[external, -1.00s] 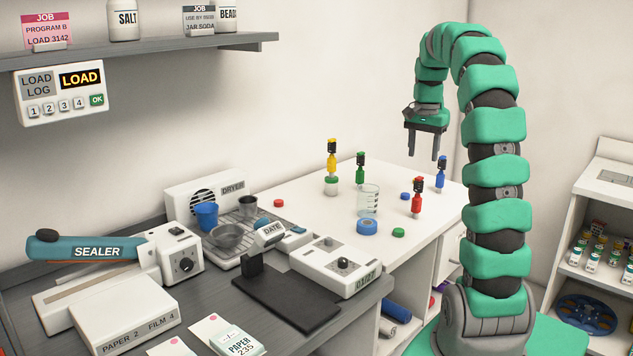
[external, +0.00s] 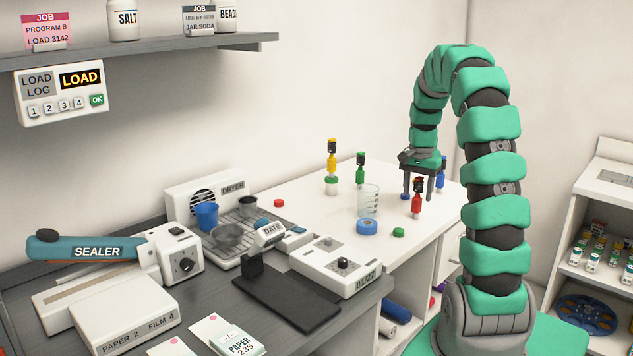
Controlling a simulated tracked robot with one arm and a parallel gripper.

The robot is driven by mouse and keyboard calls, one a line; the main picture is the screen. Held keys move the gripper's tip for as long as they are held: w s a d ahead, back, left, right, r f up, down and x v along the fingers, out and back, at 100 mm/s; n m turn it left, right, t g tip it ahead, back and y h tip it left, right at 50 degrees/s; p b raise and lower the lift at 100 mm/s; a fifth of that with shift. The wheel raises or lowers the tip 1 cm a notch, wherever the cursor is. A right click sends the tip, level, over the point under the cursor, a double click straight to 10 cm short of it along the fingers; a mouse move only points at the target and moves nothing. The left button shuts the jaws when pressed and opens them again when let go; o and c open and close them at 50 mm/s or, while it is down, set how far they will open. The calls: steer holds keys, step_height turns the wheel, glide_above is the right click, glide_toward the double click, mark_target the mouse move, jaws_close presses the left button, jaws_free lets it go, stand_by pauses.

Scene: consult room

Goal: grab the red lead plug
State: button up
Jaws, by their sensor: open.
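The red lead plug (external: 416,203) stands upright on the white table (external: 300,215), towards its right end, with a dark upper part. My gripper (external: 419,196) is open and points down at the plug. Its two fingers show on either side of the plug's upper part in the picture. I cannot tell from this view whether the plug is truly between the fingers or in front of them. The gripper partly hides the blue plug (external: 441,178) behind it.
A yellow plug (external: 332,157) and a green plug (external: 361,172) stand further left. A clear beaker (external: 369,198), a blue ring (external: 367,227) and a green cap (external: 398,233) are left of the red plug. A red cap (external: 279,203) lies further left.

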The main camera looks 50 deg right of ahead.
steer(key=shift+f, duration=0.75)
steer(key=c, duration=1)
steer(key=shift+c, duration=0.2)
steer(key=shift+r, duration=0.15)
steer(key=shift+r, duration=1.7)
steer(key=s+a+r, duration=0.1)
steer(key=s+a, duration=0.9)
steer(key=s, duration=0.2)
steer(key=shift+a+r+b, duration=0.15)
steer(key=shift+a+b, duration=0.2)
steer(key=shift+b, duration=0.1)
